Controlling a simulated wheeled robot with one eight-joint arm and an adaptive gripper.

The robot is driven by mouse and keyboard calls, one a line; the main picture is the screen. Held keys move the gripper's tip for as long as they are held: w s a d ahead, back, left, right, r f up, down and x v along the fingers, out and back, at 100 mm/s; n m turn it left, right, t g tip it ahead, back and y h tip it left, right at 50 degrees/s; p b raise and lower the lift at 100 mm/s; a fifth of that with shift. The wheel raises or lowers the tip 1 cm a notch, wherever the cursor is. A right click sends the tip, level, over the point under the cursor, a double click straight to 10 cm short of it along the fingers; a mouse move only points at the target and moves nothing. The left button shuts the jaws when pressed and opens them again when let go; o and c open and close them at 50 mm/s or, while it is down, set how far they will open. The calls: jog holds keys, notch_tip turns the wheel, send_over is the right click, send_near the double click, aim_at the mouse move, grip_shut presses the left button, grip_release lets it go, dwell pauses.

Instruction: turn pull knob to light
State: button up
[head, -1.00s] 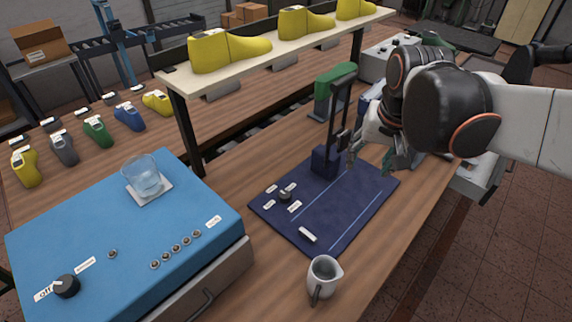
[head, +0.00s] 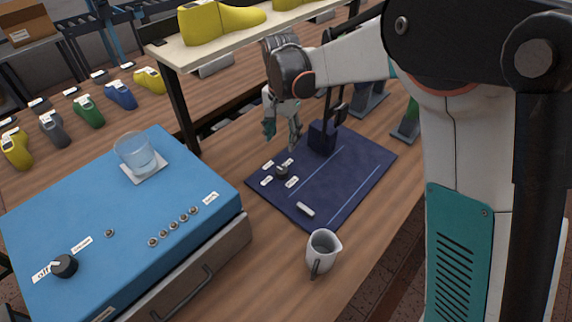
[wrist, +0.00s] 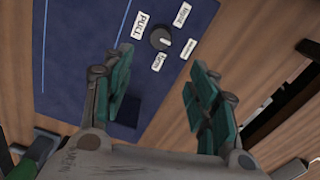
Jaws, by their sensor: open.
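The small dark round knob (head: 282,171) sits on the navy mat (head: 335,185), with several white labels around it. In the wrist view the knob (wrist: 160,39) has a pale pointer mark aimed to the right, roughly toward the smallest label (wrist: 188,47). The label reading PULL (wrist: 140,20) is at its upper left; the other words are too small to read surely. My gripper (head: 282,133) is open and empty, above and behind the knob and apart from it. In the wrist view its teal fingers (wrist: 160,90) are spread wide, with the knob beyond them, nearer the left finger.
A dark upright stand (head: 322,138) on the mat is close to my gripper. A shelf (head: 215,50) with yellow shoe lasts is behind. A grey mug (head: 322,252) stands in front of the mat. A blue box (head: 130,225) with another dial and a glass is at left.

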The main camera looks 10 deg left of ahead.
aim_at(283, 168)
notch_tip(283, 168, down, 14)
jog(key=b, duration=0.3)
jog(key=shift+r+b, duration=0.25)
jog(key=shift+b, duration=0.1)
jog(key=shift+c, duration=0.5)
jog(key=c, duration=1)
